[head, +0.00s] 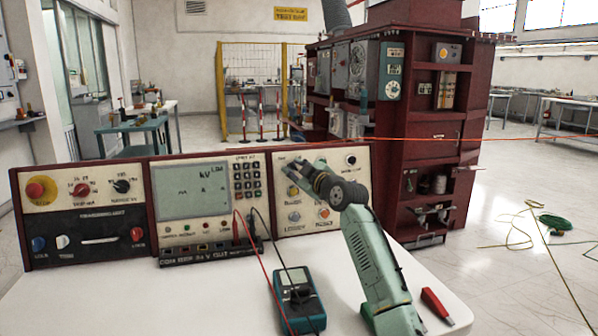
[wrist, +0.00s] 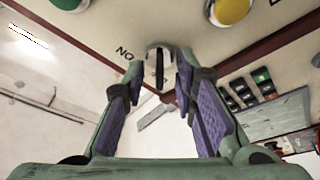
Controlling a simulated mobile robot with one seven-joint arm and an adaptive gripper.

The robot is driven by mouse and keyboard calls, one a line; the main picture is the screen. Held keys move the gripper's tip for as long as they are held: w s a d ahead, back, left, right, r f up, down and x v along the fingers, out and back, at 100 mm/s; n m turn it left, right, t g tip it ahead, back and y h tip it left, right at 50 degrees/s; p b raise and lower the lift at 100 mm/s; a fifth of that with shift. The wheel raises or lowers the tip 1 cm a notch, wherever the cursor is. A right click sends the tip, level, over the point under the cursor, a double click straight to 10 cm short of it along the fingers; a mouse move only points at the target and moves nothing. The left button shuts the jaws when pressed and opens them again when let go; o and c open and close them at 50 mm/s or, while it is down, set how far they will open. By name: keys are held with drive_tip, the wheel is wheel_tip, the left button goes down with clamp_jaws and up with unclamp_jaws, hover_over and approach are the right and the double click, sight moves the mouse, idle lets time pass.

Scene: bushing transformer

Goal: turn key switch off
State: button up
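The key switch (wrist: 160,62) is a round silver lock with a dark upright bar across its middle. It sits on a cream panel, with lettering that reads "NO" in the wrist view beside it. My gripper (wrist: 160,78) is open, with one purple-padded finger on each side of the switch. Nothing is held, and I cannot tell whether the fingertips touch it. In the head view, my gripper (head: 298,168) is at the upper left of the right-hand console panel (head: 328,215) and hides the switch there.
Yellow (wrist: 229,10) and green buttons lie close to the switch in the wrist view. On the white table, a teal multimeter (head: 298,290) with red and black leads and a red-handled tool (head: 436,305) flank my arm. A red cabinet (head: 430,140) stands behind.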

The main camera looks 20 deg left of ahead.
drive_tip(key=v, duration=1.2)
